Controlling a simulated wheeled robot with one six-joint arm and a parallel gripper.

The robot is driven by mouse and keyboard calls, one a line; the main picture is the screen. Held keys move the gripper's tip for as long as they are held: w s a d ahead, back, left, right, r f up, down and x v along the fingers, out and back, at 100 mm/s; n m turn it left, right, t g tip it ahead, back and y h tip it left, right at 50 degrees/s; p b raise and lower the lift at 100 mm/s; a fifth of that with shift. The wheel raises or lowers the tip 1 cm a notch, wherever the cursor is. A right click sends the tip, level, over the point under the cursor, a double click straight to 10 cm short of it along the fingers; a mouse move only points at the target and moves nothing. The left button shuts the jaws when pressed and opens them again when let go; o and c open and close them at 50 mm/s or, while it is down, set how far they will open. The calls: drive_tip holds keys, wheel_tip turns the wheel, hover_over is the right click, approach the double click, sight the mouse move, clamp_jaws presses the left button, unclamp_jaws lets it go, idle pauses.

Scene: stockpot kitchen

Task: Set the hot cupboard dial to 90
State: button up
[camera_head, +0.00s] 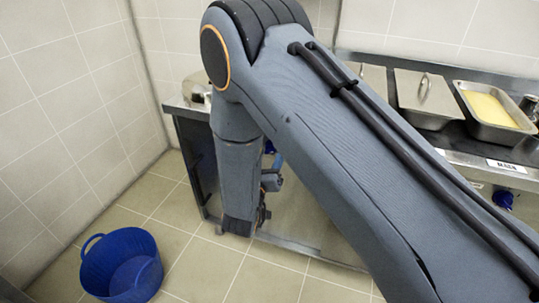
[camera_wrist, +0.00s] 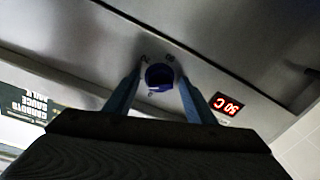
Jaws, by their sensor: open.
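My gripper (camera_wrist: 160,80) is open, with one blue finger on each side of the dial. I cannot tell whether the fingers touch it. A red lit display (camera_wrist: 227,104) on the same panel shows a figure and a C, at a slant; I cannot read its first digit surely. In the head view my arm hides most of the cupboard front, and the dial between my fingers is not clearly seen.
A label with upside-down lettering (camera_wrist: 30,106) is at the left of the wrist view. In the head view, the counter holds a lidded pan (camera_head: 425,95) and a yellow-filled pan (camera_head: 490,108). Another blue knob (camera_head: 503,199) is below them. A blue tub (camera_head: 122,265) stands on the floor.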

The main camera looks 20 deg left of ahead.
drive_tip(key=c, duration=1)
drive_tip(key=shift+m, duration=0.3)
drive_tip(key=m+b, duration=0.1)
drive_tip(key=m, duration=0.7)
drive_tip(key=m+h+b, duration=0.1)
drive_tip(key=m+b, duration=0.1)
drive_tip(key=m, duration=0.6)
drive_tip(key=m+h+b, duration=0.1)
drive_tip(key=m+b, duration=0.1)
drive_tip(key=m, duration=0.6)
drive_tip(key=shift+a+f+m, duration=0.1)
drive_tip(key=shift+a+m, duration=0.15)
drive_tip(key=shift+m, duration=0.05)
